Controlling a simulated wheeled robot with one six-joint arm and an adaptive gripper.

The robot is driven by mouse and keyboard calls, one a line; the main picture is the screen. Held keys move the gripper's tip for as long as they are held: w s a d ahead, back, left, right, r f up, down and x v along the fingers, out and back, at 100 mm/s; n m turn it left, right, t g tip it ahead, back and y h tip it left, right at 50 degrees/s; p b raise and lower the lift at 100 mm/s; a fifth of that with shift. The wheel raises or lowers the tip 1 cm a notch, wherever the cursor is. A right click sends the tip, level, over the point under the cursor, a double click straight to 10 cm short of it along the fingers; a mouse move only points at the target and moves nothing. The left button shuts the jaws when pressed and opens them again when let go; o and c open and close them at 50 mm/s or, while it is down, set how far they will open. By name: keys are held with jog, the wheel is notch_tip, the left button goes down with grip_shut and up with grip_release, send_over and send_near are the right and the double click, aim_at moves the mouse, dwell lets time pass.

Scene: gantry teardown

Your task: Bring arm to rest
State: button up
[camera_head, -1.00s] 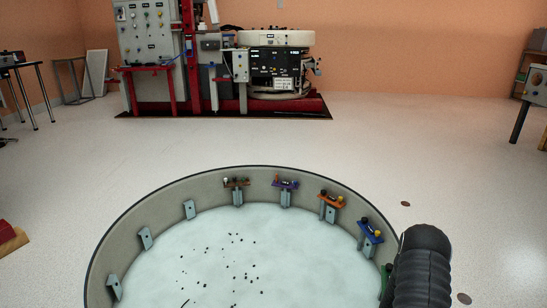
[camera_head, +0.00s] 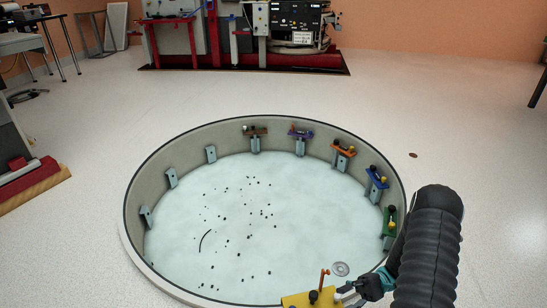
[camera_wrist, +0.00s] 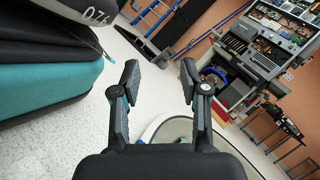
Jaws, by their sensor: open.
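My gripper (camera_head: 352,289) shows at the lower right of the head view, at the end of my dark, ribbed arm. In the wrist view my gripper (camera_wrist: 160,82) has its two fingers spread apart with nothing between them. In the head view the gripper appears beside a yellow bracket (camera_head: 296,300) with an orange-topped post at the near rim of the round pit. I cannot tell whether they touch. The pit's rim (camera_head: 133,240) is grey, and its pale floor holds scattered dark specks.
Brackets with brown, purple, orange, blue (camera_head: 375,178) and green (camera_head: 390,222) pieces line the pit's far and right wall. Bare grey brackets (camera_head: 171,178) line the left. A red-framed machine (camera_head: 292,22) stands behind. The wrist view shows a cluttered workbench (camera_wrist: 262,50).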

jog(key=s+f+m+h, duration=0.2)
jog(key=s+f+h, duration=0.1)
jog(key=s+h, duration=0.2)
notch_tip(320, 180, up, 23)
jog(key=w+d+n+t+h+p, duration=0.15)
jog(key=t+h+p, duration=0.45)
jog(key=h, duration=0.6)
jog(key=s+a+r+n+t+p, duration=0.1)
jog(key=s+a+r+t, duration=0.1)
jog(key=r, duration=0.5)
jog(key=s+a+r+n+t+h+p, duration=0.1)
jog(key=r+t, duration=0.3)
jog(key=r, duration=0.4)
jog(key=s+a+r+n+t+p, duration=0.1)
jog(key=s+a+r+t+p, duration=0.1)
jog(key=r, duration=0.5)
jog(key=shift+s+a+r+n+t+p, duration=0.2)
jog(key=shift+s+a+n+t+p, duration=0.25)
jog(key=shift+t, duration=0.45)
jog(key=shift+s+a, duration=0.1)
jog(key=shift+a, duration=0.05)
